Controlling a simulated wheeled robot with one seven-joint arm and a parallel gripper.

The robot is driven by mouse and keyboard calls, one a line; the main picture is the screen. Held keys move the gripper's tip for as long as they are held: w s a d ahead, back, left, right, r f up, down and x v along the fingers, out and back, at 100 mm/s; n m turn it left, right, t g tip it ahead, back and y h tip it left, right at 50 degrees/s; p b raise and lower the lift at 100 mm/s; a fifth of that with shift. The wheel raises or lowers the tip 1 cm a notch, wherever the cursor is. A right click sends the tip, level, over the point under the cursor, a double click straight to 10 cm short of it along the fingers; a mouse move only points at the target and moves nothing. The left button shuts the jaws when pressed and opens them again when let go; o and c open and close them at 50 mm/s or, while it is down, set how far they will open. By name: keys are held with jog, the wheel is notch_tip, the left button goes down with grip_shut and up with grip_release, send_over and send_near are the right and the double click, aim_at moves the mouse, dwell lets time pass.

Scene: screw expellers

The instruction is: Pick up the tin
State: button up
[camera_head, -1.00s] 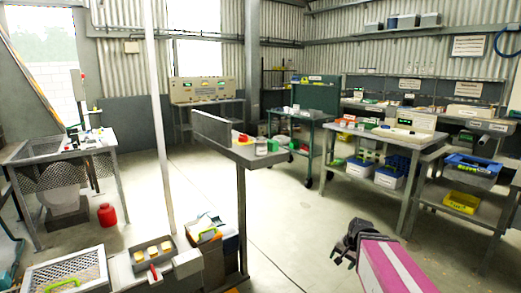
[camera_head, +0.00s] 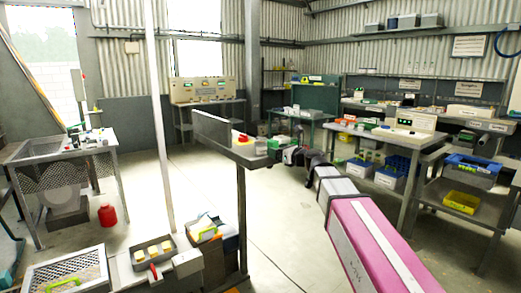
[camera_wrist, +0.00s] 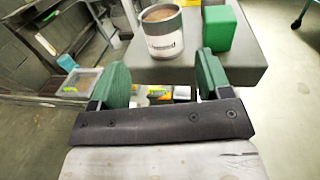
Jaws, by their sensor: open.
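The tin (camera_wrist: 160,32) is a short, pale grey cylinder with a dark label band and brown contents at its open top. It stands upright near the end of a narrow grey table (camera_wrist: 180,74) in the wrist view. In the head view the tin (camera_head: 261,147) is small on the same table. My gripper (camera_wrist: 163,76) is open and empty, its green-padded fingers apart. The tin lies ahead of the gap between them, not gripped. In the head view my gripper (camera_head: 280,150) is at the table's right end, just right of the tin.
A green box (camera_wrist: 219,28) stands close to the tin's right in the wrist view. A red object (camera_head: 243,138) sits behind the tin on the table. A clear plastic bin (camera_wrist: 78,82) lies lower left. Bins and boxes (camera_head: 205,232) stand below the table.

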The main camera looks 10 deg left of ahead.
aim_at(265, 145)
jog(key=x, duration=1)
jog(key=shift+w+r, duration=0.2)
jog(key=shift+r, duration=0.15)
jog(key=c, duration=0.8)
